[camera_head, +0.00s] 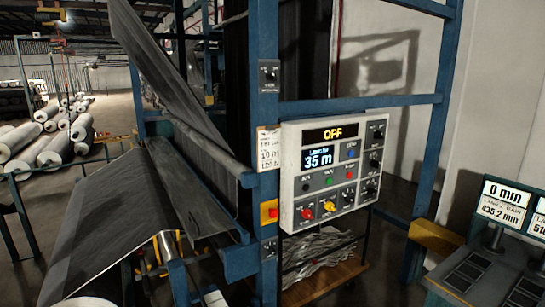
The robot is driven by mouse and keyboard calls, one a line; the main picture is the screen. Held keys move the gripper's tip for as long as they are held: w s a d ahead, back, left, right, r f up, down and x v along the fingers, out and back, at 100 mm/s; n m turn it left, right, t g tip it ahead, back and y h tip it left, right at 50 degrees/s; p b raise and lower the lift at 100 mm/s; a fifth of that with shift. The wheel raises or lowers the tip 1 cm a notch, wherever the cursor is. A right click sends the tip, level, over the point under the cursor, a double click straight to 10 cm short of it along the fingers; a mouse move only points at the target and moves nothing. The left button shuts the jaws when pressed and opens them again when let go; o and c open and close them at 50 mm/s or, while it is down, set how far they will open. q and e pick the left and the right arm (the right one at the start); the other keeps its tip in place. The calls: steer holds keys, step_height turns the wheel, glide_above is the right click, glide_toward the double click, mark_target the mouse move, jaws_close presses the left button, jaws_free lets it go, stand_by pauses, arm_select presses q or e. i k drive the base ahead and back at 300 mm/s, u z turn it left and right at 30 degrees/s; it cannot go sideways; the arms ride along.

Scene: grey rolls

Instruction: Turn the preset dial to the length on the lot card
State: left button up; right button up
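A light grey control panel (333,194) hangs on the blue machine frame, right of centre. Its top display (331,134) reads OFF in yellow. The smaller screen (318,158) below reads 35 m. Several dark knobs, including one at the upper right (377,133), sit on the panel; their labels are too small to read, so I cannot tell which is the preset dial. A white card (268,148) on the post left of the panel seems to read 10 m in its middle line; its other lines are blurred. Neither gripper is in view.
Grey fabric (95,215) runs over the machine at left. Large grey rolls (45,150) lie on the floor behind. A wooden cart (325,282) with crumpled material stands under the panel. A console (483,270) with displays, one reading 0 mm, stands at right.

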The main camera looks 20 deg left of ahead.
mark_target(370, 190)
steer(key=z, duration=0.3)
steer(key=i, duration=1.15)
steer(key=u, duration=0.6)
steer(key=i, duration=1)
steer(key=u, duration=0.7)
